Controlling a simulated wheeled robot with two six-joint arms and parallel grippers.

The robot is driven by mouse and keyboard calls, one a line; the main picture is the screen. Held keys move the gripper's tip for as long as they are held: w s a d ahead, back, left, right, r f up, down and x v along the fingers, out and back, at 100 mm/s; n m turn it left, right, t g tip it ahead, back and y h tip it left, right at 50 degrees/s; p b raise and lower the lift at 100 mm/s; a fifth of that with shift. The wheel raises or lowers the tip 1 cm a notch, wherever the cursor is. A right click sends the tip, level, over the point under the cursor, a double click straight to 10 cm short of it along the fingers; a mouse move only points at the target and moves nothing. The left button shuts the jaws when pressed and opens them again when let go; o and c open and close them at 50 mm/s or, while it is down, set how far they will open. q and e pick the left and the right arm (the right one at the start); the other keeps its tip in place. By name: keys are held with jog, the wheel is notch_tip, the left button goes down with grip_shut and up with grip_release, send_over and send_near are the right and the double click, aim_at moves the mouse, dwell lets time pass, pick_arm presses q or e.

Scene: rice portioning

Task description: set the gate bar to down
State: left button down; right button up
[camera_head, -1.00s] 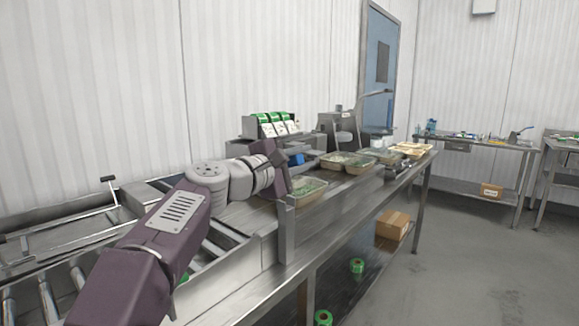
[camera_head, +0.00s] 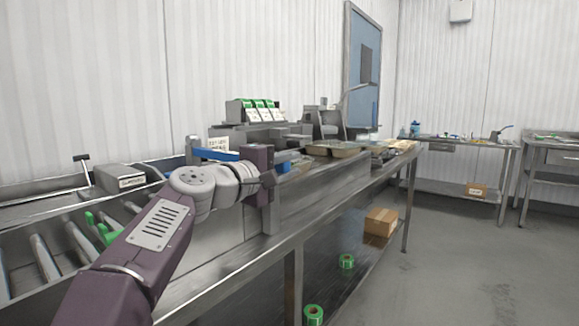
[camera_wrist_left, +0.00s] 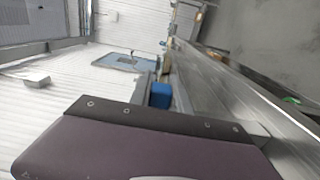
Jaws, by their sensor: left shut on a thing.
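A blue bar (camera_head: 215,155), which I take for the gate bar, lies nearly level behind my left forearm in the head view. It runs toward my left gripper (camera_head: 270,175), whose fingers are mostly hidden by its dark body. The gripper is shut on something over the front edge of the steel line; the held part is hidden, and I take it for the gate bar. A blue piece (camera_head: 284,167) shows just beyond the gripper. A blue block also shows past the gripper body in the wrist view (camera_wrist_left: 160,95). My right gripper is not in view.
Rollers (camera_head: 45,258) lie at the left, with a green item (camera_head: 100,228) near them. Food trays (camera_head: 335,149) stand along the steel line. A carton (camera_head: 381,222) and green rolls (camera_head: 346,261) are on the lower shelf. The floor at the right is clear.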

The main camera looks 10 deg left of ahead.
pick_arm(q)
jog(key=shift+w+f, duration=0.15)
jog(key=shift+f, duration=0.15)
jog(key=c, duration=1.2)
grip_release()
jog(key=b+v, duration=0.1)
jog(key=v, duration=0.8)
jog(key=shift+w, duration=0.1)
